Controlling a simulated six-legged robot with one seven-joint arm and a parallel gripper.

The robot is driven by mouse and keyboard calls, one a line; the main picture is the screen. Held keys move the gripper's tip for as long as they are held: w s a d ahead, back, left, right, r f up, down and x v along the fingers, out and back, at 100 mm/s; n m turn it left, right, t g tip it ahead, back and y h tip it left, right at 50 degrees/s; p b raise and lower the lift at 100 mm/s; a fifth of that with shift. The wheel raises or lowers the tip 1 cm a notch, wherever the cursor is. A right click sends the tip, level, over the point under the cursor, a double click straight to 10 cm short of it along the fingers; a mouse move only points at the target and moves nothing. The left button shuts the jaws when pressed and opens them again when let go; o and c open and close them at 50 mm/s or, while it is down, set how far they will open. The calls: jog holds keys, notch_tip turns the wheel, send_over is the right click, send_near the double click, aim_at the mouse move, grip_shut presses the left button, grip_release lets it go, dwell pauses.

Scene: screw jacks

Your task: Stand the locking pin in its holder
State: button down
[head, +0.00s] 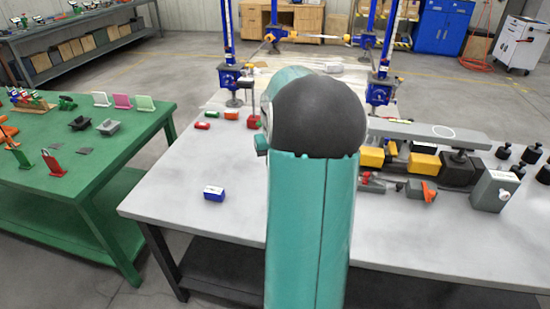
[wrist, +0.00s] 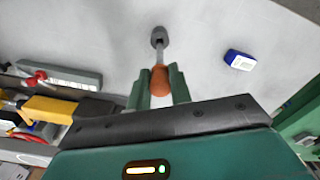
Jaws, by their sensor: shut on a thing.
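My gripper (wrist: 160,72) shows in the wrist view, with its two green fingers shut on the orange handle of the locking pin (wrist: 160,81). A thin grey shank runs from the handle, away from the fingers, to a small grey rounded piece with a dark opening, which looks like the holder (wrist: 158,34). The shank's end overlaps this piece in the picture; I cannot tell whether it is inside, touching or just above it. In the head view my own arm hides the gripper, the pin and this piece.
A blue box with a white label (head: 214,193) lies on the grey table (head: 170,200); it also shows in the wrist view (wrist: 239,60). Jack parts and yellow blocks (head: 424,163) crowd the table's right side. A green table (head: 110,150) stands at left. The grey table's front left is mostly clear.

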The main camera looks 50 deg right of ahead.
jog(key=shift+f, duration=3.5)
dwell(1.2)
jog(key=c, duration=1.2)
grip_release()
notch_tip(320, 180, up, 14)
jog(key=shift+s+a+f, duration=0.1)
jog(key=shift+f, duration=0.05)
jog(key=shift+a, duration=0.1)
